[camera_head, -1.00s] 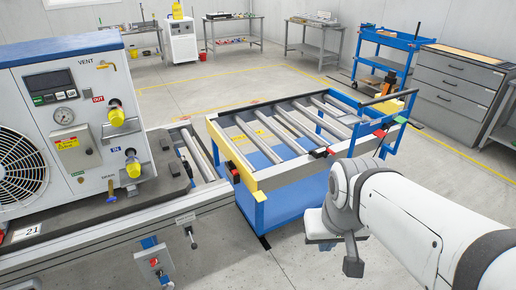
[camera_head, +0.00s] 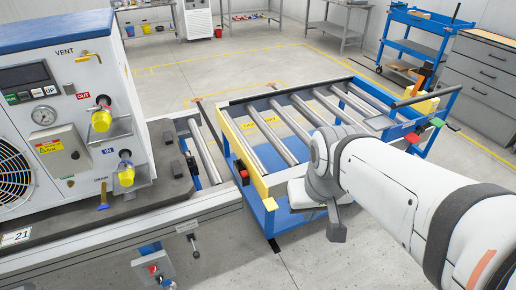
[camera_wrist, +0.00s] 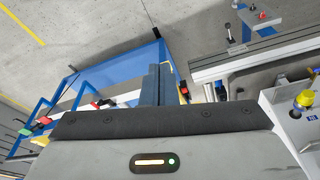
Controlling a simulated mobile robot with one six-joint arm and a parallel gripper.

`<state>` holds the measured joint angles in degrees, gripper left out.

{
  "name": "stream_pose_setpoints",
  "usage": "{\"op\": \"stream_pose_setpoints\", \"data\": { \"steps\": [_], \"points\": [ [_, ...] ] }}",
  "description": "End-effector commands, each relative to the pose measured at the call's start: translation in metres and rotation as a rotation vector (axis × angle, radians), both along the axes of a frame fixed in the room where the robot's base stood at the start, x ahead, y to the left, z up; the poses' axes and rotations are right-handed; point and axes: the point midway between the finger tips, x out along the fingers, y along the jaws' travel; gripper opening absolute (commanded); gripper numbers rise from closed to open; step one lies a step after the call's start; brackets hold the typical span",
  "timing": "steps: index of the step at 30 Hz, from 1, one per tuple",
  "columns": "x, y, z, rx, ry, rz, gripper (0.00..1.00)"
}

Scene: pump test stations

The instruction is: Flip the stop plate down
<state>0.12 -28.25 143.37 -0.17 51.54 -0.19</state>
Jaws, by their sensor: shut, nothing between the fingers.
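A yellow plate (camera_head: 245,155) stands along the left end of the blue roller cart (camera_head: 316,190), facing the bench; I cannot tell for certain that it is the stop plate. A black and red catch (camera_head: 242,172) sits on the outer side of this end. My gripper (camera_head: 337,232) hangs in front of the cart's near side, to the right of the yellow plate and apart from it. In the wrist view, the two dark fingers (camera_wrist: 157,82) are together with nothing between them, and blue cart framing (camera_wrist: 120,65) shows beyond them.
A pump unit (camera_head: 60,110) with yellow-capped ports stands on the bench at left, with rollers (camera_head: 203,150) on its right part. A narrow gap separates bench and cart. A dark handle bar (camera_head: 427,96) rises at the cart's right.

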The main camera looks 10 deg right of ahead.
Motion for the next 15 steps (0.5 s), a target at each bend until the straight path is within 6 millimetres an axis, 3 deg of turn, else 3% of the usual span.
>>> {"op": "stream_pose_setpoints", "data": {
  "steps": [5, 8, 15],
  "points": [
    [0.011, 0.000, -0.003, -0.011, 0.008, 0.045, 0.00],
    [0.035, 0.007, -0.009, -0.032, 0.023, 0.142, 0.00],
    [0.136, 0.007, -0.044, -0.112, 0.081, 0.573, 0.00]
  ]
}}
